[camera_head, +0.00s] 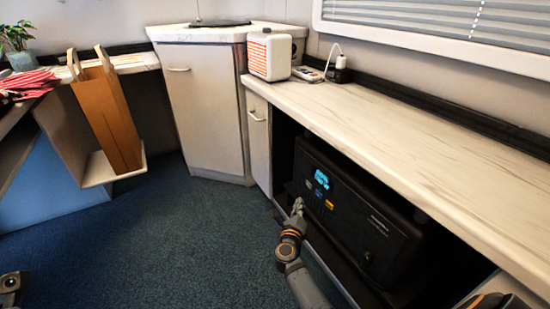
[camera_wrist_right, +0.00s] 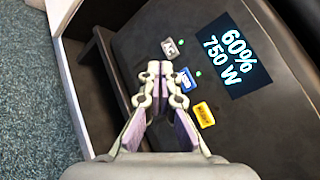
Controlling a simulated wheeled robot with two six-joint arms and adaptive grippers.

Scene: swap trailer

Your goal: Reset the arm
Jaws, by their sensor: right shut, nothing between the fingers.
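My right gripper (camera_head: 298,206) is in front of the black power unit (camera_head: 362,222) in the open bay under the counter. In the right wrist view my right gripper (camera_wrist_right: 160,70) is shut and empty, its fingertips close to the panel. The panel has a grey button (camera_wrist_right: 169,48), a blue button (camera_wrist_right: 184,79) and a yellow button (camera_wrist_right: 204,114). Green lights show beside the grey and blue ones. The lit display (camera_wrist_right: 232,58) reads 60% and 750 W. I cannot tell whether the fingertips touch the panel. A dark part of my left arm shows at the lower left edge; its fingers are unclear.
The pale counter (camera_head: 420,140) overhangs the bay on the right. A brown paper bag (camera_head: 108,115) is at left. Blue carpet (camera_head: 190,240) is clear.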

